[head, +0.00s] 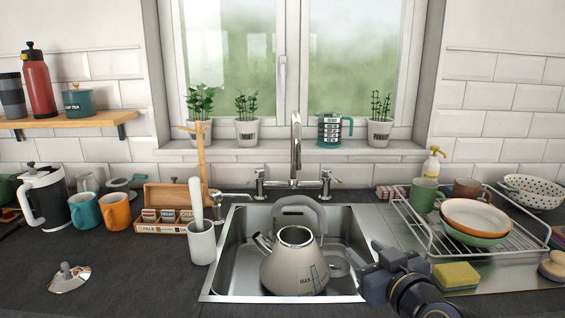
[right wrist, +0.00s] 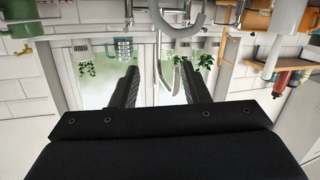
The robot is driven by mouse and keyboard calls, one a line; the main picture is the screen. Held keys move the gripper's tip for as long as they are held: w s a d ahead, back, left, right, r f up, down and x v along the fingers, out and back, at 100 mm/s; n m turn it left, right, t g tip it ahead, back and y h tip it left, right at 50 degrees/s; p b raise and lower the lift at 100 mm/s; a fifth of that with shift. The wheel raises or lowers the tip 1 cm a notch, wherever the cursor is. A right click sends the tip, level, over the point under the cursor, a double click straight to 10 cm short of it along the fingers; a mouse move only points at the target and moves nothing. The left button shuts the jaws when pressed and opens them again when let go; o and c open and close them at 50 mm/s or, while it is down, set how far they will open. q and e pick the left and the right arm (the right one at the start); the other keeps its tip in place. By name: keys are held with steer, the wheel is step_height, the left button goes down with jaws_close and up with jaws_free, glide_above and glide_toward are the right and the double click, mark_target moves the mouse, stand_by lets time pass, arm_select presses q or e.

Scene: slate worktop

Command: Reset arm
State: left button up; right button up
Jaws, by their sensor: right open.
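My right gripper (head: 368,264) is at the lower right of the head view, over the right edge of the sink and to the right of the kettle. In the right wrist view its two fingers (right wrist: 157,70) stand apart with nothing between them. A grey-beige kettle (head: 292,270) stands upright in the steel sink (head: 231,270), its top open and its handle towards the back. The gripper appears apart from the kettle. My left gripper is not in view.
A metal lid (head: 69,278) lies on the dark worktop (head: 125,275) at left. A dish rack (head: 420,222) holding bowls and mugs stands right of the sink, with a yellow-green sponge (head: 456,275) in front. The tap (head: 296,150) rises behind the sink. The left front worktop is mostly clear.

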steer(key=s+d+f+m+g+b, duration=0.25)
steer(key=s+f+g+b, duration=0.2)
steer(key=s+f, duration=0.75)
steer(key=s+d+f+m+g+b, duration=0.2)
steer(key=s+f+m+g+b, duration=0.3)
steer(key=s+f, duration=0.75)
step_height(320, 180, up, 19)
steer(key=n+p, duration=0.1)
steer(key=p, duration=1.9)
steer(key=shift+r+n, duration=0.15)
steer(key=shift+n, duration=0.2)
steer(key=shift+w+g, duration=0.1)
steer(key=shift+g, duration=0.15)
